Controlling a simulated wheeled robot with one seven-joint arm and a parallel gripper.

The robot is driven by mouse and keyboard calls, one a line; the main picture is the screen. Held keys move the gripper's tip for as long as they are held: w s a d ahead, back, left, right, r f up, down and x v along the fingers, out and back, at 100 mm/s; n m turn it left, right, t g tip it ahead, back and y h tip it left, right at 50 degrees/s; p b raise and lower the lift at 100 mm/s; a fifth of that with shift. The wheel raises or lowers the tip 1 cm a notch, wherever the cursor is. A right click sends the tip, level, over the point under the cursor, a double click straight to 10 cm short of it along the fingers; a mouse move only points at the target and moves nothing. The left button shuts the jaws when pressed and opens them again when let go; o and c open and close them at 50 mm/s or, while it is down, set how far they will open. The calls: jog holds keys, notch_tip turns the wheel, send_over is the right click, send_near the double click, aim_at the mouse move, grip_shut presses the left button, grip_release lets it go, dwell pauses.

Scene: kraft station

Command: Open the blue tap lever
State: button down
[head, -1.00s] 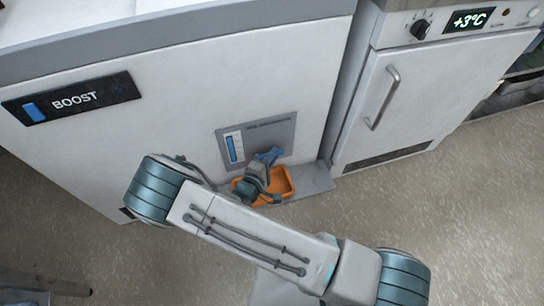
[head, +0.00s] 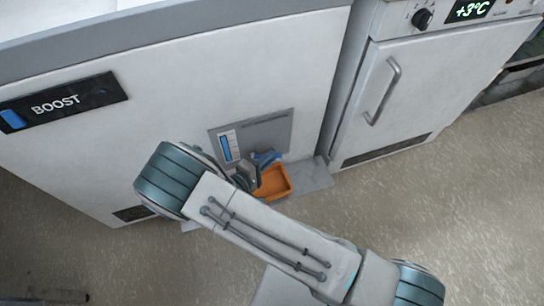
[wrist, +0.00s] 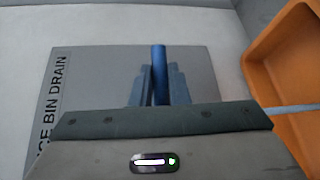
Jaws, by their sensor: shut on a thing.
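The blue tap lever (wrist: 159,74) shows in the wrist view in front of the grey drain panel (wrist: 90,85), which reads "ICE BIN DRAIN" along its edge. My gripper (wrist: 161,88) is shut on the lever, one finger on each side of it. In the head view the blue lever (head: 266,158) shows at the lower part of the grey panel (head: 275,130). My gripper (head: 253,172) is beside it, partly hidden by my own arm. The tap's body is mostly hidden, so the exact lever angle is hard to tell.
An orange tray (head: 274,183) sits below the tap, at the right in the wrist view (wrist: 285,70). A white cabinet with a handle (head: 384,90) stands to the right. A black BOOST label (head: 60,103) is at upper left. Floor in front at right is clear.

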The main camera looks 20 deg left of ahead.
jog(key=c, duration=1.7)
grip_release()
jog(key=shift+s, duration=0.1)
jog(key=p+v, duration=0.2)
jog(key=v, duration=1.1)
jog(key=shift+s+a, duration=0.1)
jog(key=shift+s, duration=0.3)
jog(key=shift+c, duration=0.2)
